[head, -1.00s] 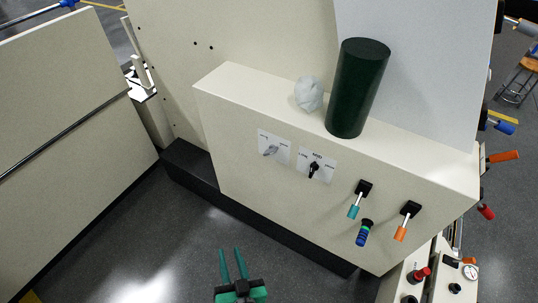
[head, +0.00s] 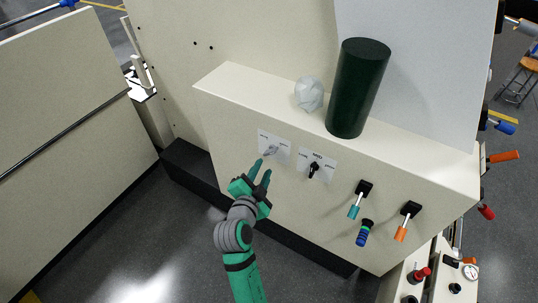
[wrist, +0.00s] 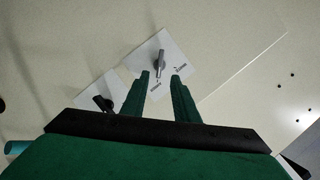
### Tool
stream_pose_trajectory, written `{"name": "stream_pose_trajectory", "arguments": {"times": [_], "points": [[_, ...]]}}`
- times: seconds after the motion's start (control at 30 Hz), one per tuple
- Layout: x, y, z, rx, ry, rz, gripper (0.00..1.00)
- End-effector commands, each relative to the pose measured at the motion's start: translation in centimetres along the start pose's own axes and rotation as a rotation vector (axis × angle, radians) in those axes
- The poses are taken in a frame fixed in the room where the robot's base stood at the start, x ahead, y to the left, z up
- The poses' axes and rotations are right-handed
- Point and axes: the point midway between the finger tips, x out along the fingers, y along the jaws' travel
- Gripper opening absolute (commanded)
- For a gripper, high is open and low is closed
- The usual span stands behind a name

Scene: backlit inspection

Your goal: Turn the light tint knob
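A grey lever knob (head: 271,151) sits on a white label plate on the front of the cream panel, and it also shows in the wrist view (wrist: 160,62). Its label is too small to read for sure. A black knob (head: 314,168) sits on a second plate to its right; in the wrist view (wrist: 103,102) it is at lower left. My gripper (head: 262,168) is open, with its green fingers pointing at the grey knob. In the wrist view the fingertips (wrist: 160,73) lie either side of the knob's lower end; I cannot tell whether they touch it.
To the right on the panel are a teal-handled lever (head: 354,208), an orange-handled lever (head: 402,230) and a blue handle (head: 363,235). A dark green cylinder (head: 357,88) and a pale faceted object (head: 309,94) stand on the panel's top. The floor at lower left is clear.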

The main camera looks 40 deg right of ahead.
Motion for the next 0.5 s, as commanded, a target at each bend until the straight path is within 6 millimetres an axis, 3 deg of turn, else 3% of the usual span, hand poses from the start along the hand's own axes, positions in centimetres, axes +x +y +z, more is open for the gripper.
{"name": "stream_pose_trajectory", "arguments": {"times": [0.5], "points": [[8.2, 0.0, 0.0, -0.002, 0.0, -0.001, 0.27]]}}
